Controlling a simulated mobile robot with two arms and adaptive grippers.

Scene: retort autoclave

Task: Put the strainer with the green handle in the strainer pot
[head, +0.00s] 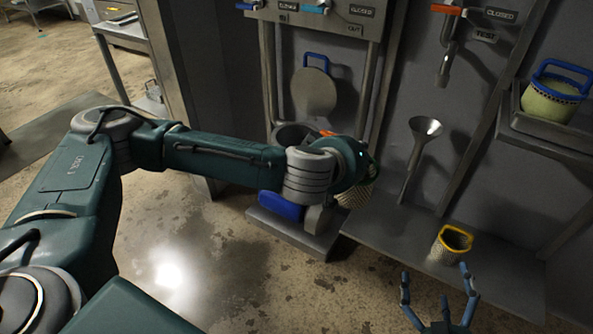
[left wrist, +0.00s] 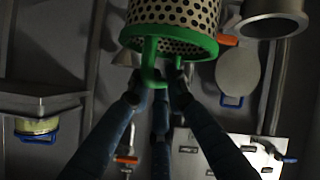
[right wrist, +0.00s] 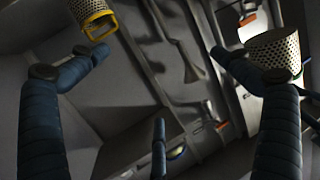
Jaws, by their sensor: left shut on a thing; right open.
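The strainer with the green handle (left wrist: 172,30) is a perforated metal basket with a green rim. My left gripper (left wrist: 156,88) is shut on its green handle. In the head view my left wrist hides the gripper and most of the strainer; part of the basket (head: 357,193) shows below it. The strainer pot (head: 290,134) appears as a grey round vessel just left of and behind my wrist; it also shows at the upper right of the left wrist view (left wrist: 272,24), apart from the strainer. My right gripper (head: 437,309) is open and empty at the front right.
A yellow-handled strainer (head: 449,245) stands on the low shelf (head: 400,226), near my right gripper. A blue-handled strainer (head: 552,102) sits on the right-hand shelf. A funnel (head: 424,130), a round lid (head: 314,92) and valve levers are along the wall.

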